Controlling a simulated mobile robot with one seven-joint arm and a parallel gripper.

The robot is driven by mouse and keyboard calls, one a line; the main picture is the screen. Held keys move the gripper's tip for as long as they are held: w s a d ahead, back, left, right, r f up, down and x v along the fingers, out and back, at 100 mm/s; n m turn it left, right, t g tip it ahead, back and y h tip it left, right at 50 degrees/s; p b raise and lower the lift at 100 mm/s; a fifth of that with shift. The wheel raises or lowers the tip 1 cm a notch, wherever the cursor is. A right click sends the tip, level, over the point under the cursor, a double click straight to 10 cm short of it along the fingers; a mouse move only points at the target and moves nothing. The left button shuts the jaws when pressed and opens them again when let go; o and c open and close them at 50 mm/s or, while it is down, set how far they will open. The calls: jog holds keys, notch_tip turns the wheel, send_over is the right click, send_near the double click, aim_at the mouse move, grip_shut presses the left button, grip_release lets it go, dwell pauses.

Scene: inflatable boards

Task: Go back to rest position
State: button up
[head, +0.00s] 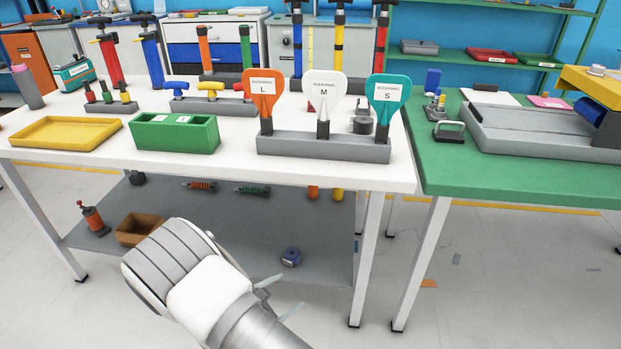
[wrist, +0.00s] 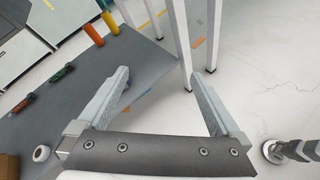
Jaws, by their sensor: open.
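My gripper (wrist: 160,95) is open and empty in the wrist view. Its two grey fingers stand wide apart, with the floor, table legs and lower shelf behind them. In the head view my arm reaches in from the bottom centre, in front of the white table (head: 235,175) and below its top. Only small parts of the gripper (head: 280,297) show there, at the lower right of the wrist. Nothing is between the fingers.
The white table carries a yellow tray (head: 66,147), a green box (head: 175,147) and a grey stand (head: 322,147) with paddles. Its lower shelf (head: 210,205) holds a brown bin (head: 139,243) and a blue tape roll (head: 291,257). A green table (head: 470,180) stands right. Open floor lies in front.

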jog(key=s+d+r+m+g, duration=0.2)
jog(key=d+r+m+g, duration=0.2)
jog(key=d+r+m, duration=0.5)
jog(key=s+d+r+m+g, duration=0.2)
jog(key=d+r+m+g, duration=0.3)
jog(key=r, duration=0.9)
jog(key=s+d+r+m+t+y, duration=0.25)
jog(key=s+r+m+y, duration=0.2)
jog(key=s+r, duration=0.3)
jog(key=s+d+r+m+t+y, duration=0.2)
jog(key=s+d+r+m+y, duration=0.25)
jog(key=s+r, duration=0.35)
notch_tip(320, 180, up, 23)
jog(key=s+h+p, duration=0.1)
jog(key=p, duration=2.2)
jog(key=shift+s+a+m+p, duration=0.15)
jog(key=shift+a+m+p, duration=0.1)
jog(key=shift+m+p, duration=0.15)
